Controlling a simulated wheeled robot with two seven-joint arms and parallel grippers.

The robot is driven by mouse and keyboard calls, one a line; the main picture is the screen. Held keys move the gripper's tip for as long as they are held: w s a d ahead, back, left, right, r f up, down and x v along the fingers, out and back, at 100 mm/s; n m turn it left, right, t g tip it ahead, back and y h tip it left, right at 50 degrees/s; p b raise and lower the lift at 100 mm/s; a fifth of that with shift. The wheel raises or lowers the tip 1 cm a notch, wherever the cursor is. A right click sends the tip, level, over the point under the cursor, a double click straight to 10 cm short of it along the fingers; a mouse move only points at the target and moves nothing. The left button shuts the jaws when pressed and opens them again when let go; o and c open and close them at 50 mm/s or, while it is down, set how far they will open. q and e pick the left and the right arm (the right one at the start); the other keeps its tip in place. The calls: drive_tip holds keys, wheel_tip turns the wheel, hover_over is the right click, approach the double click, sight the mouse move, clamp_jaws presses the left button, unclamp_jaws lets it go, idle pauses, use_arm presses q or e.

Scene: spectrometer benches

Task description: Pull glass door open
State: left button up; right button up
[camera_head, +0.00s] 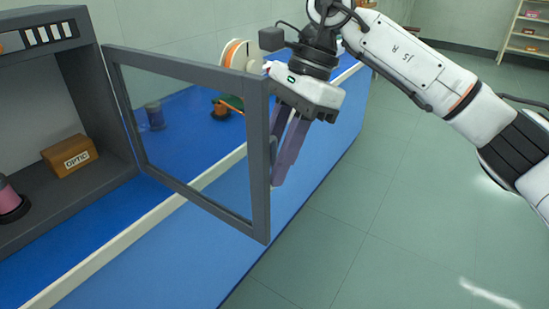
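The glass door (262,205), a clear pane in a dark grey frame, stands swung out from the grey cabinet (95,200), hinged on its left side. My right gripper (276,158) points downward at the door's free edge, its purplish fingers beside the outer frame post. A small handle (273,150) shows partly there, close to the fingers. The frame and fingers overlap, so I cannot tell whether they grip it. My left gripper is out of view.
Inside the cabinet are a brown box marked OPTIC (70,157) and a pink and dark cylinder (10,200). Several small items stand on the blue bench (205,265) behind the door. Open green floor (375,240) lies to the right, with shelves (525,40) at the back.

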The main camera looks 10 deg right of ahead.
drive_tip(key=v, duration=1)
drive_tip(key=shift+p, duration=0.35)
drive_tip(key=shift+s+r, duration=0.1)
